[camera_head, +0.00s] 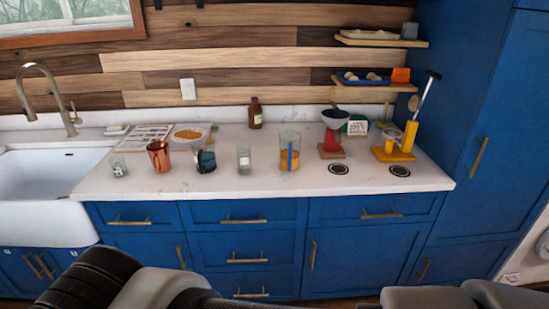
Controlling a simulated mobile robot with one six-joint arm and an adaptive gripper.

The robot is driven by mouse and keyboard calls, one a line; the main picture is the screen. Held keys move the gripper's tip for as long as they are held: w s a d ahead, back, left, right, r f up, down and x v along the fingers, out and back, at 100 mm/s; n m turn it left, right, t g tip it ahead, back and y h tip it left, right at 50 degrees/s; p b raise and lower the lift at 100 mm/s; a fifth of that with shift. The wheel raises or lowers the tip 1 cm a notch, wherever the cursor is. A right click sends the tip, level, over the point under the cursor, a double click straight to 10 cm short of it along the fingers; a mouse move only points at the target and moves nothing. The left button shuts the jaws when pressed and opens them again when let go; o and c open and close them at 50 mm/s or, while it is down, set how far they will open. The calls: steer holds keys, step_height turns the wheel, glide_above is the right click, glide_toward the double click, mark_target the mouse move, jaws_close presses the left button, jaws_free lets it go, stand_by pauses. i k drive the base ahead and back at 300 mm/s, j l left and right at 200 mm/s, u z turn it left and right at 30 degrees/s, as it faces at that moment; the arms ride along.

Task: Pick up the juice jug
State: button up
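The juice jug (289,155) stands upright on the white counter, right of the middle of the view. It is clear, with orange juice in its lower part and a blue upright strip on the side facing me. Nothing holds it. A small clear glass (244,160) stands to its left, apart from it. Grey and black parts of my own body show along the bottom edge. I cannot make out my gripper's fingertips in this view.
A copper mug (159,157) and a dark cup (206,161) stand farther left. A red-based item with a dark bowl (332,130) and a yellow juicer-like stand (394,153) are to the right. A brown bottle (255,114) is behind. The counter front is mostly clear.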

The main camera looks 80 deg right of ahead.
mark_target(290, 154)
steer(key=z, duration=2.25)
